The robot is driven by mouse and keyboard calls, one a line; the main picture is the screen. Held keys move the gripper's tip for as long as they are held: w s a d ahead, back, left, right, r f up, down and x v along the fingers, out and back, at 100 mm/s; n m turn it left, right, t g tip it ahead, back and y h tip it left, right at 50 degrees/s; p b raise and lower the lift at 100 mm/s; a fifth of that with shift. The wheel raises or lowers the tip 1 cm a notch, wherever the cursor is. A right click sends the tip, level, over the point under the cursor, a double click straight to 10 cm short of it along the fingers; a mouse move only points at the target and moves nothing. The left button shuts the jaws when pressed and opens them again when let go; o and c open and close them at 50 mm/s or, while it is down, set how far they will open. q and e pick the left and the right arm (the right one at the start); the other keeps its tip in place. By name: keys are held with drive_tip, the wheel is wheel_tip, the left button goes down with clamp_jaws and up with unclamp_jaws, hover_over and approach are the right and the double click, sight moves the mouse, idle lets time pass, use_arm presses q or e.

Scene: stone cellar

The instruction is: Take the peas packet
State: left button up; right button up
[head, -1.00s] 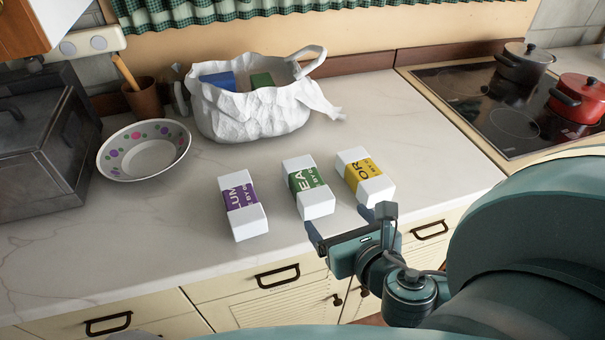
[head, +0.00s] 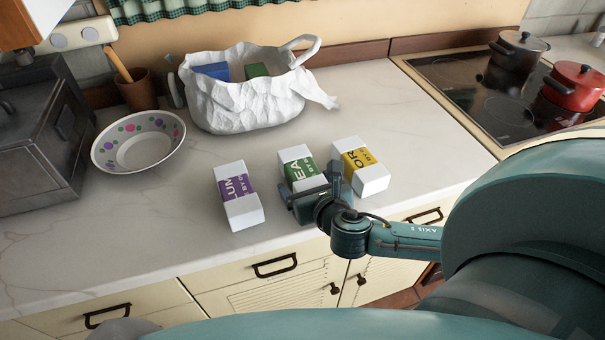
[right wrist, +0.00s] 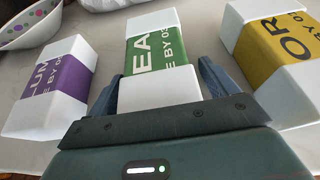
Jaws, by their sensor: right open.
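The peas packet (head: 295,158) is a white block with a green band reading "EA". It lies on the counter between two similar packets. My right gripper (head: 310,180) is open at its near end. In the right wrist view the peas packet (right wrist: 154,50) lies between the two blue-grey fingers of the gripper (right wrist: 160,78), one on each side. I cannot tell whether the fingers touch it. The gripper hides the packet's near end in the head view. My left gripper is not in view.
A purple-banded packet (head: 237,190) lies to the left and a yellow-banded packet (head: 362,163) close on the right. Behind are a white bag (head: 235,108) with blue and green items and a spotted bowl (head: 138,150). A stove (head: 470,90) with pots is at right.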

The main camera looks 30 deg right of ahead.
drive_tip(key=shift+w, duration=0.1)
drive_tip(key=c, duration=1.3)
